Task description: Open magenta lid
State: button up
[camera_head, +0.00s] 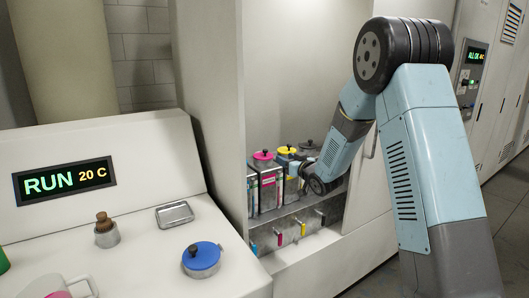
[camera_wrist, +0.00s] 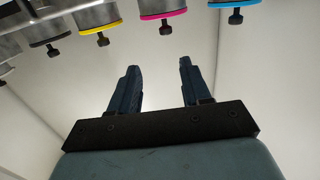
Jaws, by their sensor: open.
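The magenta lid (camera_head: 263,155) sits on a grey can with a magenta label (camera_head: 268,180) in the open cabinet. In the wrist view the magenta lid (camera_wrist: 163,15), with a dark knob, shows at the top, beyond my fingertips and roughly in line with the gap between them. My gripper (camera_wrist: 159,67) is open and empty, with clear space between it and the lid. In the head view my arm reaches into the cabinet from the right, and my fingers are hard to make out there.
The yellow lid (camera_wrist: 96,30) and a black lid (camera_wrist: 51,40) are on one side of the magenta one, the cyan lid (camera_wrist: 232,4) on the other. Cabinet walls are close. Colour-marked taps (camera_head: 280,238) sit below the shelf. A blue-lidded pot (camera_head: 201,258) stands on the counter.

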aim_at(267, 151)
jog(key=shift+y, duration=0.3)
jog(key=x, duration=0.9)
jog(key=f+x, duration=0.1)
jog(key=x, duration=0.4)
jog(key=shift+a, duration=0.5)
jog(key=shift+c, duration=0.4)
jog(key=shift+f, duration=0.1)
grip_shut()
